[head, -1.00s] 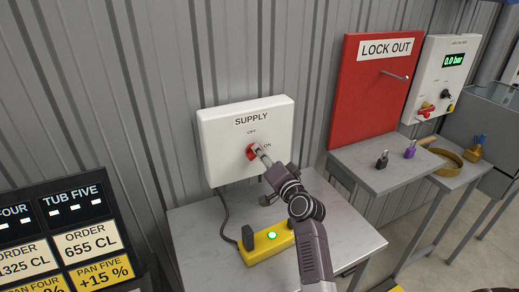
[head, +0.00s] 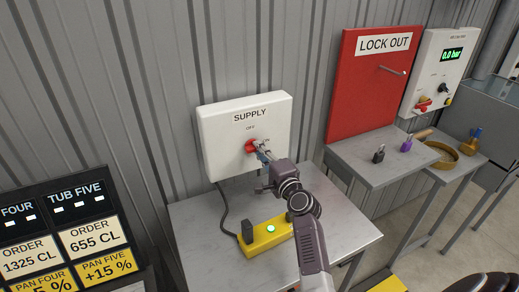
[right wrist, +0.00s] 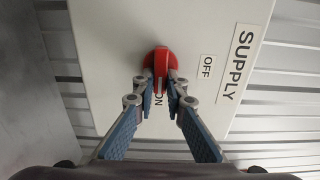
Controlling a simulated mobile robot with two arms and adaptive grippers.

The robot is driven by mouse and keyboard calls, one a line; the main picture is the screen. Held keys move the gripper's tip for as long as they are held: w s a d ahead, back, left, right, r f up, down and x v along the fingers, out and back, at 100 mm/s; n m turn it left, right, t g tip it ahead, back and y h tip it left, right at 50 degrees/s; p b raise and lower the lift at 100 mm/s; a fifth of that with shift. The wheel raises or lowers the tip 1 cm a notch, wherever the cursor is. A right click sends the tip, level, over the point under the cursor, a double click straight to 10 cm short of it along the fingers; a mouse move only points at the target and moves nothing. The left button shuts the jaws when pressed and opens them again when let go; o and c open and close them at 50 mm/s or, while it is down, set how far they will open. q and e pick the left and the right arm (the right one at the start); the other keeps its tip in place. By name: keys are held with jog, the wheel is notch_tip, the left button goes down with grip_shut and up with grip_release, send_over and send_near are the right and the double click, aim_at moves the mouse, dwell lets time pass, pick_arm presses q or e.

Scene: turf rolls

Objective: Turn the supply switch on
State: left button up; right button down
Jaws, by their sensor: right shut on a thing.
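The supply switch is a red knob (head: 251,146) on a white box (head: 215,145) labelled SUPPLY, fixed to the ribbed wall. OFF is printed above the knob in the head view. In the right wrist view the knob (right wrist: 160,56) sits between the fingertips, and its pale mark points down toward ON, which the fingers partly frame. My right gripper (head: 262,149) is shut on the knob; it also shows in the right wrist view (right wrist: 161,84). My left gripper is not in view.
A grey table (head: 340,236) below the box bears a yellow unit (head: 264,238) with a green light. At right are a red LOCK OUT cabinet (head: 365,95), a side table with padlocks (head: 378,154), and a gauge panel (head: 435,80). An order board (head: 65,235) stands at left.

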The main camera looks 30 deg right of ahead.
jog(key=shift+f, duration=0.1)
dwell(0.3)
jog(key=c, duration=2)
grip_release()
jog(key=shift+s+d, duration=0.1)
jog(key=shift+d, duration=0.05)
jog(key=shift+o, duration=0.2)
jog(key=s, duration=1.2)
jog(key=shift+a, duration=0.4)
